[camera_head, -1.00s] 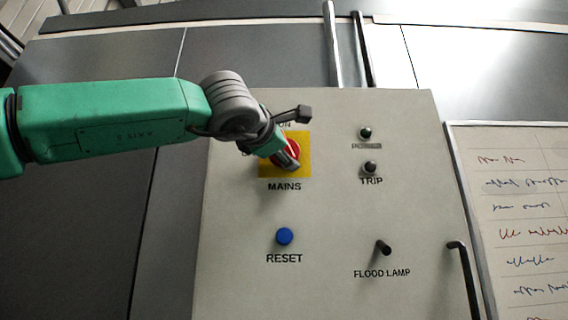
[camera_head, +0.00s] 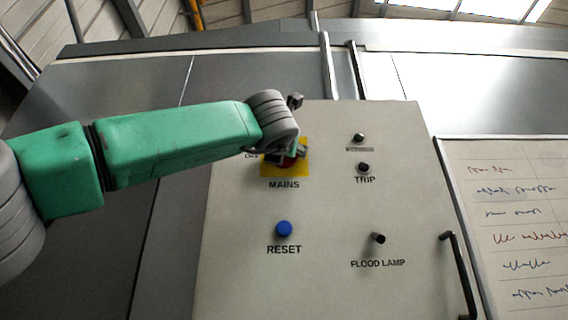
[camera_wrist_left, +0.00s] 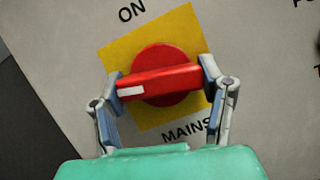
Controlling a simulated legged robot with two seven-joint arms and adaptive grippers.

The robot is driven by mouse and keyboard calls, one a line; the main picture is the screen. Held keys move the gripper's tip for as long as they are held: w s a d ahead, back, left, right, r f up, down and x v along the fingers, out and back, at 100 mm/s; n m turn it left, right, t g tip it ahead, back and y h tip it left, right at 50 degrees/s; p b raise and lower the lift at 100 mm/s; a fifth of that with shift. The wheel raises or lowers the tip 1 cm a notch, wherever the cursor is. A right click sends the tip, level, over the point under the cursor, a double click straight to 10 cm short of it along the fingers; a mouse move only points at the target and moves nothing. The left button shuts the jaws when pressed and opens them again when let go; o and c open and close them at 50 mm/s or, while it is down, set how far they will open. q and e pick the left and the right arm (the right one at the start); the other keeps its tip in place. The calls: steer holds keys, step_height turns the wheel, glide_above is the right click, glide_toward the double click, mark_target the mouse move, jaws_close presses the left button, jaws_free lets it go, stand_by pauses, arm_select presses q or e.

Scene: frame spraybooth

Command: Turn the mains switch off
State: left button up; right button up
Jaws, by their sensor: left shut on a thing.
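The mains switch is a red rotary handle on a yellow square plate (camera_head: 270,171) above the word MAINS. In the left wrist view the red handle (camera_wrist_left: 160,82) lies nearly parallel to the MAINS lettering, its white mark at the left end. The word ON stands above the plate (camera_wrist_left: 187,32). My left gripper (camera_wrist_left: 160,85) is shut on the handle, one finger at each end. In the head view my left gripper (camera_head: 296,153) and wrist partly cover the handle and the labels around it. My right gripper is not in view.
The grey panel (camera_head: 330,210) also carries a dark power lamp (camera_head: 359,138), a dark trip lamp (camera_head: 363,168), a blue reset button (camera_head: 284,229) and a black flood lamp knob (camera_head: 378,239). A black handle (camera_head: 456,270) is at its right edge, beside a whiteboard (camera_head: 510,220).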

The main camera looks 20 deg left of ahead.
arm_select(q)
steer(key=shift+w+d+f+n+y+b, duration=0.15)
steer(key=shift+n+y, duration=0.35)
steer(key=shift+n, duration=0.4)
steer(key=shift+n+y+b, duration=0.15)
steer(key=shift+n+y, duration=0.35)
steer(key=shift+n, duration=0.7)
steer(key=o, duration=1.2)
steer(key=shift+c, duration=0.2)
steer(key=shift+s+d, duration=0.1)
steer(key=shift+s, duration=0.2)
steer(key=v, duration=1.1)
steer(key=shift+d, duration=0.15)
